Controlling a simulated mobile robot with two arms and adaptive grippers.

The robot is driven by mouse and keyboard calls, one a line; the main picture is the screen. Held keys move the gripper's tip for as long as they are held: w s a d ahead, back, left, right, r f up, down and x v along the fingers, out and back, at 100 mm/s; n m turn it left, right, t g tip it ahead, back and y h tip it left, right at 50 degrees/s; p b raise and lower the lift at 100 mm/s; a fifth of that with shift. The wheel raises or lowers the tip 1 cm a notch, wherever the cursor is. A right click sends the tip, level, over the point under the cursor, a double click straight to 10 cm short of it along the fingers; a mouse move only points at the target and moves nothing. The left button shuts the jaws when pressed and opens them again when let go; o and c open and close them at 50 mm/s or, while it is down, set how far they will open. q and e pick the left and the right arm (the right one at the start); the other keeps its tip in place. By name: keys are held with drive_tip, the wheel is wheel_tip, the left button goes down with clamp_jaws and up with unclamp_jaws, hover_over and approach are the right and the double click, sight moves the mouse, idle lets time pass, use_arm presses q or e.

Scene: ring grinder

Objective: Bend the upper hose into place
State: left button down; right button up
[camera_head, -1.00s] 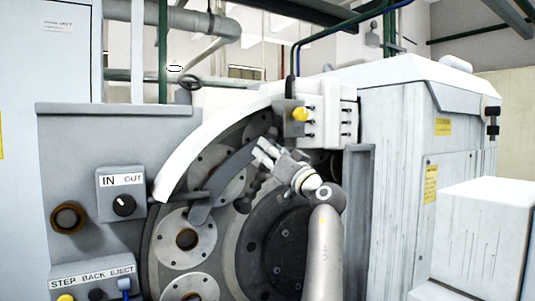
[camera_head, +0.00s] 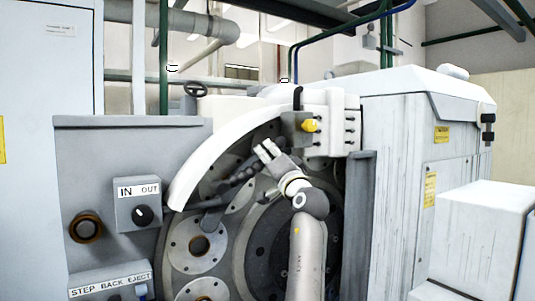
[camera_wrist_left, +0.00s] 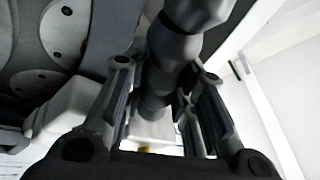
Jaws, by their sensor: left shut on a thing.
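The upper hose (camera_head: 238,174) is a dark, segmented hose in front of the round grinder face, below the white curved guard. In the left wrist view the hose (camera_wrist_left: 172,62) runs between the two fingers of my left gripper (camera_wrist_left: 160,105). The left gripper (camera_head: 267,152) is shut on it, left of and below the yellow knob (camera_head: 310,125) in the head view. The gripper and wrist hide part of the hose's upper stretch, so where its end points is unclear. My right gripper is not in view.
The white curved guard (camera_head: 222,148) arches close above the gripper. A white block with bolts (camera_head: 340,125) stands to its right. An IN/OUT switch box (camera_head: 139,204) and a STEP BACK EJECT panel (camera_head: 108,287) are at left. A grey post (camera_head: 360,195) stands right of my arm.

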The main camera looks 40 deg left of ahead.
use_arm(q)
drive_tip(key=shift+r, duration=0.1)
idle(0.3)
drive_tip(key=c, duration=1.2)
unclamp_jaws()
drive_tip(key=shift+c, duration=0.2)
drive_tip(key=shift+o, duration=0.4)
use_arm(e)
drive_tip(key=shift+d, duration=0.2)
use_arm(q)
drive_tip(key=v, duration=1.2)
drive_tip(key=shift+s, duration=0.1)
